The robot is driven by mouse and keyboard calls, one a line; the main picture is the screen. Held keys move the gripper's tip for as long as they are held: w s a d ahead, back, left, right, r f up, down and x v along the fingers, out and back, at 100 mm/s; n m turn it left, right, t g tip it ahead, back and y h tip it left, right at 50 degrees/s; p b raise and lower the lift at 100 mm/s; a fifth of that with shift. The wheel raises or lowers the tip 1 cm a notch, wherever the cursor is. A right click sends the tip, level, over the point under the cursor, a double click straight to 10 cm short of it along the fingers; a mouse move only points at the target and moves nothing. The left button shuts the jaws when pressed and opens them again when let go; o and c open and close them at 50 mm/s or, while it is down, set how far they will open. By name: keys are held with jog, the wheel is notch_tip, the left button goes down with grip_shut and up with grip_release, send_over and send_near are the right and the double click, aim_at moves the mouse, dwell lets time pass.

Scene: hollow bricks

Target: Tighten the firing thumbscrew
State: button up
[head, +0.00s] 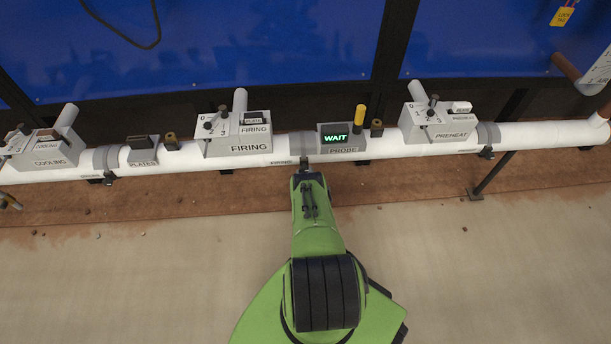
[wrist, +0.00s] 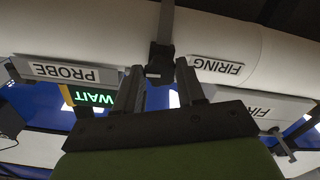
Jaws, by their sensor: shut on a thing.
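The firing thumbscrew (wrist: 160,58) is a small dark knob under a grey clamp band (head: 302,143) on the white pipe, beside a small FIRING label (wrist: 216,66). In the head view the thumbscrew (head: 304,161) shows just beyond the tip of my green arm. My gripper (wrist: 160,85) has its two dark fingers on either side of the thumbscrew and is shut on it. The fingertips are mostly hidden behind my arm in the head view. How tight the screw is cannot be seen.
The pipe (head: 400,150) runs across the view. It bears the cooling box (head: 55,155), plates box (head: 143,157), firing box (head: 240,143), preheat box (head: 450,133) and a probe box (head: 343,142) whose green display reads WAIT. Other clamps hold thumbscrews (head: 109,178) (head: 487,153). The floor in front is clear.

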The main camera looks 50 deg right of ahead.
jog(key=shift+f+m, duration=0.1)
jog(key=shift+m, duration=0.5)
jog(key=o, duration=1.1)
jog(key=shift+c, duration=0.2)
